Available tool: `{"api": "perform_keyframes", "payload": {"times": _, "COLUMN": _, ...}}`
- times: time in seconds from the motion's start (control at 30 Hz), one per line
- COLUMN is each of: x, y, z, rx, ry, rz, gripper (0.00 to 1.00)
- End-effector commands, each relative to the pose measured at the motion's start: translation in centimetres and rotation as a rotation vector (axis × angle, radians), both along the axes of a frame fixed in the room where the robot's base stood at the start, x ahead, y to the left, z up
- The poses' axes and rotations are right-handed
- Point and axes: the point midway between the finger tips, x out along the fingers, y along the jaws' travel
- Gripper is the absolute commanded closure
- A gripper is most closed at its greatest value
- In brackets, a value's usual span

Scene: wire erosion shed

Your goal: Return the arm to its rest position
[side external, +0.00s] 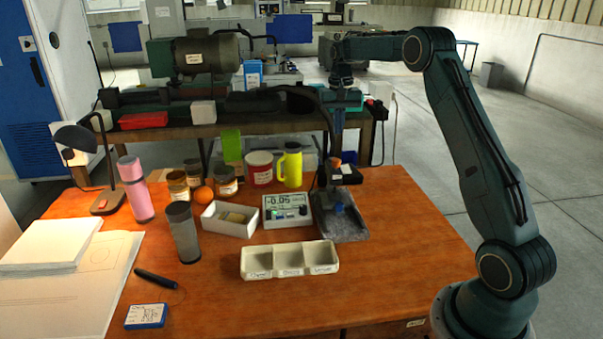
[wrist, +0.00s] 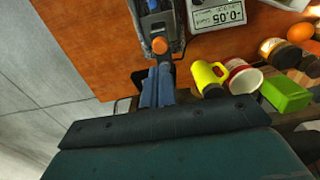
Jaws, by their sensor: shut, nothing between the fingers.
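My arm rises from its base at the right edge of the table and reaches left over the back of it in the side view. My gripper (side external: 338,125) hangs pointing down, high above the measuring stand (side external: 343,222) with its grey plate. In the wrist view my gripper (wrist: 158,72) shows its two blue-grey fingers together with nothing between them. The stand's orange knob (wrist: 160,45) appears just beyond the fingertips; I cannot tell the exact height gap. The stand's foot is partly hidden in the wrist view.
A display reading -0.05 (side external: 287,210), yellow mug (side external: 291,165), red-and-white tin (side external: 260,167) and green box (side external: 231,146) stand near the stand. A three-part tray (side external: 289,261) and white box (side external: 230,219) lie in front. The table's right side (side external: 415,235) is clear.

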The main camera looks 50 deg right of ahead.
Motion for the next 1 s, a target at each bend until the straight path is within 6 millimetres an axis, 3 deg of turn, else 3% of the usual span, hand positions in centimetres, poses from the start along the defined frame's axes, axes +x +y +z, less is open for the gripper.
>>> {"api": "perform_keyframes", "payload": {"times": 0.47, "x": -0.2, "y": 1.0, "z": 1.0, "rx": -0.006, "ry": -0.011, "rz": 0.018, "gripper": 1.00}}
{"api": "perform_keyframes", "payload": {"times": 0.67, "x": -0.9, "y": 3.9, "z": 3.7, "rx": -0.024, "ry": -0.040, "rz": 0.072, "gripper": 1.00}}
{"api": "perform_keyframes", "payload": {"times": 1.0, "x": -4.3, "y": 11.1, "z": 9.2, "rx": -0.064, "ry": -0.114, "rz": 0.206, "gripper": 1.00}}
